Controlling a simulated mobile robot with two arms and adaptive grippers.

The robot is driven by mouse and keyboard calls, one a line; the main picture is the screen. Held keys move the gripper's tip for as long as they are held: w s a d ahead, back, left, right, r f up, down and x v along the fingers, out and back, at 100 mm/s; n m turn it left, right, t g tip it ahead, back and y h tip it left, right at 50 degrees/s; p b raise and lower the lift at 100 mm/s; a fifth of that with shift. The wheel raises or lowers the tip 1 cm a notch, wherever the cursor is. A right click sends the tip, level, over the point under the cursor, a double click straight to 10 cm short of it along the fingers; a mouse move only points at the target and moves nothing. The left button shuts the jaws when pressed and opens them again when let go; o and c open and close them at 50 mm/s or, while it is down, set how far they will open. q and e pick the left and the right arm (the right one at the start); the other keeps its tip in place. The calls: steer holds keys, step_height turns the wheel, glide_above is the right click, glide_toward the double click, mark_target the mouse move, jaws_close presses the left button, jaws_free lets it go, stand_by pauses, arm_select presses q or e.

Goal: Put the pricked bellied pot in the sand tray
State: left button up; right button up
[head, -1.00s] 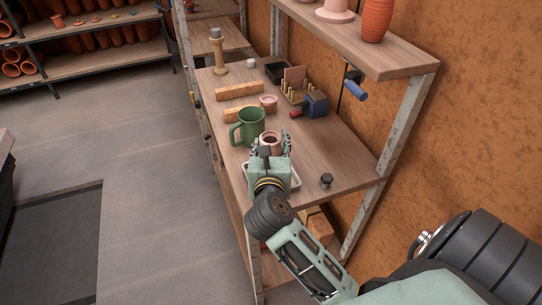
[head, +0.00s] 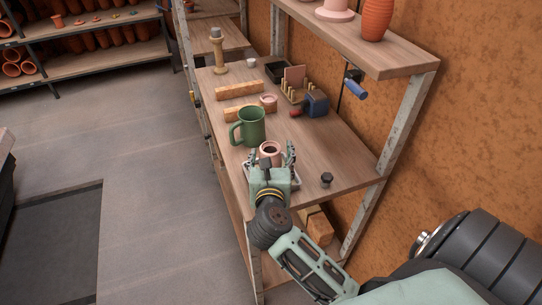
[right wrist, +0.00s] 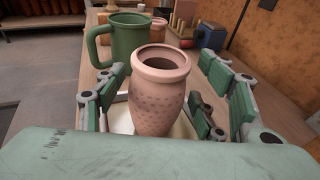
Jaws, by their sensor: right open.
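The pricked bellied pot (right wrist: 158,100) is pink clay with a flared rim, an open dark mouth and small prick marks over its belly. It stands upright in the pale sand tray (right wrist: 121,119), whose near part is hidden by my gripper. In the head view the pot (head: 270,148) shows between the fingers of my right gripper (head: 271,156). That gripper is open, with its fingers spread on both sides of the pot and a visible gap on each side. My left gripper is not in view.
A green mug (head: 252,126) stands just beyond the tray. A small dark knob (head: 326,180) is to the right. An upper shelf (head: 370,50) overhangs the back right.

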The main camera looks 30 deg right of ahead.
steer(key=shift+r, duration=0.1)
steer(key=shift+s+r, duration=0.1)
steer(key=b+v, duration=0.2)
steer(key=v, duration=0.9)
steer(key=shift+s+a, duration=0.3)
steer(key=shift+r, duration=0.15)
